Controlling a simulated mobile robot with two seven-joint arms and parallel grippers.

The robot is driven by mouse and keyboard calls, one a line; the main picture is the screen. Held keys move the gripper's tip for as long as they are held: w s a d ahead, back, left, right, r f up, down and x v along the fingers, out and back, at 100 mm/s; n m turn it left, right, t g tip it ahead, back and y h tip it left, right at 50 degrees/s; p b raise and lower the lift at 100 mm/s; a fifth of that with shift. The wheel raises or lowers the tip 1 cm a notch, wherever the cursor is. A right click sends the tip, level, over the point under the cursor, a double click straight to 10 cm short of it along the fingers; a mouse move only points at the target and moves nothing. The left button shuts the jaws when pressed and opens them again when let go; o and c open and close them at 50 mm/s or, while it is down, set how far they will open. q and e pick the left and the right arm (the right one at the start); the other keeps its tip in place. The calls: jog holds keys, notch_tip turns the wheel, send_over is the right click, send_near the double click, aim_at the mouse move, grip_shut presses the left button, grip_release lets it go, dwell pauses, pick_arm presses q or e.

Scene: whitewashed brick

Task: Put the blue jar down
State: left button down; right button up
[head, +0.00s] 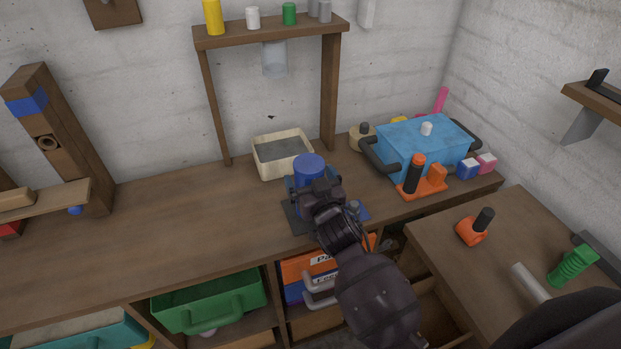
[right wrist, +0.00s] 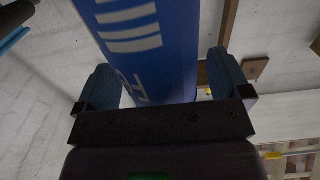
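The blue jar (head: 309,165) is upright above or on a dark mat (head: 293,217) on the workbench. Whether its base touches the mat is hidden by my gripper. My right gripper (head: 314,184) is around the jar, reaching in from the front. In the right wrist view, the jar (right wrist: 160,50) with its white markings stands between the two blue finger pads of the gripper (right wrist: 165,80). A gap shows between the jar and the right-hand pad, so the fingers look open. My left gripper is not in view.
A cream bin (head: 283,169) stands behind the jar, under a wooden shelf frame (head: 270,35). A blue lidded box (head: 420,135) and an orange stand (head: 428,191) are to the right. The bench (head: 180,215) left of the jar is clear.

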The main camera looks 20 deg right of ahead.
jog(key=shift+r, duration=0.15)
jog(key=s, duration=1.2)
jog(key=shift+d, duration=0.2)
jog(key=s+d+f+g, duration=0.3)
jog(key=s+d+f, duration=0.2)
jog(key=s+f, duration=0.2)
jog(key=s+d+f+g, duration=0.3)
jog(key=s+d+f, duration=0.2)
jog(key=f, duration=0.5)
jog(key=shift+s+n+h, duration=0.3)
jog(key=shift+s+h, duration=0.1)
jog(key=shift+s, duration=0.55)
